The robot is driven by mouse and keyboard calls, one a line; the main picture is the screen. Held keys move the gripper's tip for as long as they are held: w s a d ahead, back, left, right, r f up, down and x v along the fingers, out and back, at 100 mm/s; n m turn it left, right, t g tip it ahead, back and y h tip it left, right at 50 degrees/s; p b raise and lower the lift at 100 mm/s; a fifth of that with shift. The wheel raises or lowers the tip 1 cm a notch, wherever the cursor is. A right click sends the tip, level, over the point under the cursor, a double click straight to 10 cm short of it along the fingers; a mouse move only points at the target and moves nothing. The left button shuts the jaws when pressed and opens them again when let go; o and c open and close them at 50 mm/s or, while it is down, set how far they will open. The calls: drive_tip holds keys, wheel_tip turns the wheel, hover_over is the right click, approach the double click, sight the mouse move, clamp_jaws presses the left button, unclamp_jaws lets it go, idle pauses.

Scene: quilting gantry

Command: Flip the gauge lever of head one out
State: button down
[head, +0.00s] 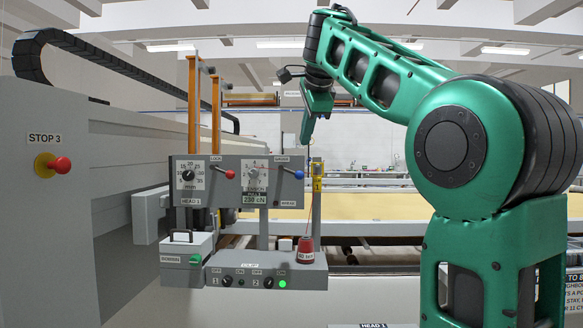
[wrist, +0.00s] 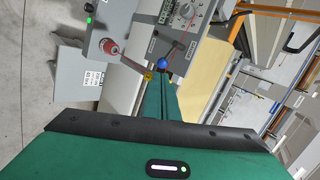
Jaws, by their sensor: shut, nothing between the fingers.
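The grey panel of head one (head: 240,200), marked HEAD 1, carries two small levers. One lever ends in a blue ball (head: 299,174) and points right and slightly down. The other ends in a red ball (head: 230,174) and points the same way. My gripper (head: 306,142) is shut and empty, pointing down above the blue ball. In the wrist view the blue ball (wrist: 162,63) shows just beyond the fingertips (wrist: 161,76); contact cannot be told.
A yellow part (head: 317,180) stands at the panel's right edge. A red thread cone (head: 305,252) sits below on the grey switch box (head: 250,263), with a lit green lamp. Orange posts (head: 193,105) rise behind the panel. A red stop button (head: 60,165) is at left.

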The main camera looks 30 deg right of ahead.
drive_tip(key=shift+w+a+r, duration=0.1)
drive_tip(key=shift+w+r, duration=0.05)
drive_tip(key=shift+r, duration=0.4)
drive_tip(key=shift+f, duration=0.1)
approach(292, 172)
drive_tip(key=d+x, duration=0.1)
drive_tip(key=x, duration=0.3)
drive_tip(key=shift+x, duration=0.8)
drive_tip(key=shift+w+a, duration=0.1)
drive_tip(key=shift+a+m, duration=0.2)
drive_tip(key=shift+m, duration=0.1)
